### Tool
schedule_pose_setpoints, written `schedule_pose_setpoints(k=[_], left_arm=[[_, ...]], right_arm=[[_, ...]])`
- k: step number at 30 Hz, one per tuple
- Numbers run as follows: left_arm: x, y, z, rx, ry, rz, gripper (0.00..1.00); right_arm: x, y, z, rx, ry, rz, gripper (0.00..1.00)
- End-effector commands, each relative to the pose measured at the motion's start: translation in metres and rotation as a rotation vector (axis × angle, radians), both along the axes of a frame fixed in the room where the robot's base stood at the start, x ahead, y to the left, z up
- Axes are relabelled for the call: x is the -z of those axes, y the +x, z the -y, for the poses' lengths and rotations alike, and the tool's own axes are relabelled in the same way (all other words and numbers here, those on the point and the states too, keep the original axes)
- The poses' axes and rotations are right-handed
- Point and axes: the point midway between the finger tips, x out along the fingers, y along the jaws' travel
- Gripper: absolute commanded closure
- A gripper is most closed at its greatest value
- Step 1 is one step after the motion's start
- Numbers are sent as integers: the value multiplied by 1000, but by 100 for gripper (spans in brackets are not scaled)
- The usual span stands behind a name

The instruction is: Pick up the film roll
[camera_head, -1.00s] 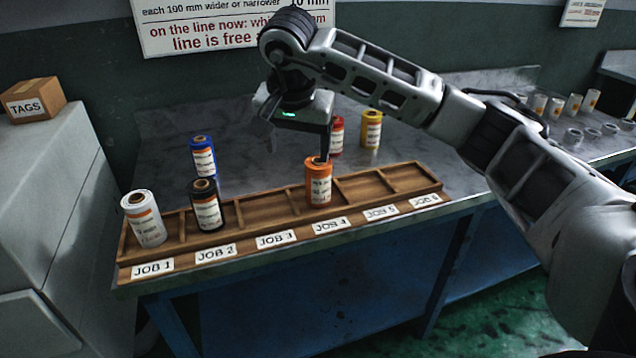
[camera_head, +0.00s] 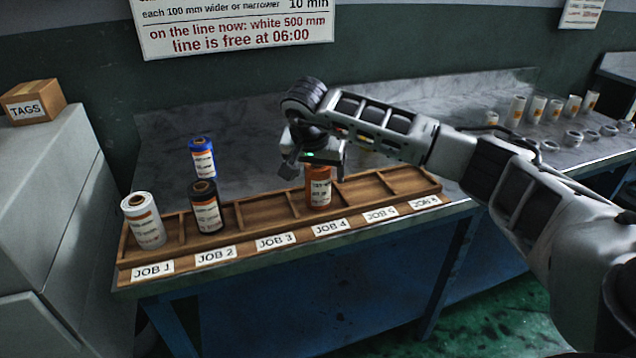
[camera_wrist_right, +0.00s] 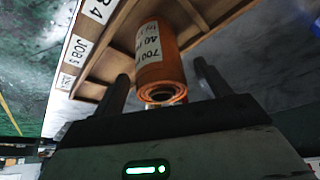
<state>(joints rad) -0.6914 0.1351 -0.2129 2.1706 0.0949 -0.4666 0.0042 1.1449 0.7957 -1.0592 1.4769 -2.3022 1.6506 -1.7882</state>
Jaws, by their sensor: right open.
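An orange film roll (camera_head: 319,196) stands upright in the JOB 4 compartment of the wooden tray (camera_head: 262,212). My right gripper (camera_head: 314,173) is open and low over it, hiding its top. In the right wrist view the orange roll (camera_wrist_right: 160,62) lies in the gap between the two open fingers (camera_wrist_right: 163,88); I cannot tell whether they touch it. A white roll (camera_head: 144,220) stands at JOB 1 and a black roll (camera_head: 206,206) at JOB 2. A blue roll (camera_head: 202,158) stands on the table behind the tray. My left gripper is not in view.
The tray's JOB 3, JOB 5 and JOB 6 compartments look empty. My right arm hides most of the yellow roll and the red one behind the tray. Several pale rolls (camera_head: 537,108) and rings stand at the far right. A TAGS box (camera_head: 33,102) sits on the left cabinet.

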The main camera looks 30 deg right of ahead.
Motion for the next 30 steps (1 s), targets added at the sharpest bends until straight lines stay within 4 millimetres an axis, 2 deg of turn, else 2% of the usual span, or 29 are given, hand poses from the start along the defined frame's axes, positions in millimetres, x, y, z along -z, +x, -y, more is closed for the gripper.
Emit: schedule_pose_setpoints(k=[3, 6, 14, 20, 30], left_arm=[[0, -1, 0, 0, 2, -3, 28], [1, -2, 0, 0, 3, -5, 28], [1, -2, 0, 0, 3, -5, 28], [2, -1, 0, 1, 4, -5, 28], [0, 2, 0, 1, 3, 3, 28]], right_arm=[[17, 5, 5, 1, 0, -4, 25], [26, 8, 8, 1, 1, -2, 25], [28, 9, 9, -1, 1, 0, 25], [28, 9, 9, 0, 1, -1, 77], [25, 9, 9, 0, 1, 2, 77]])
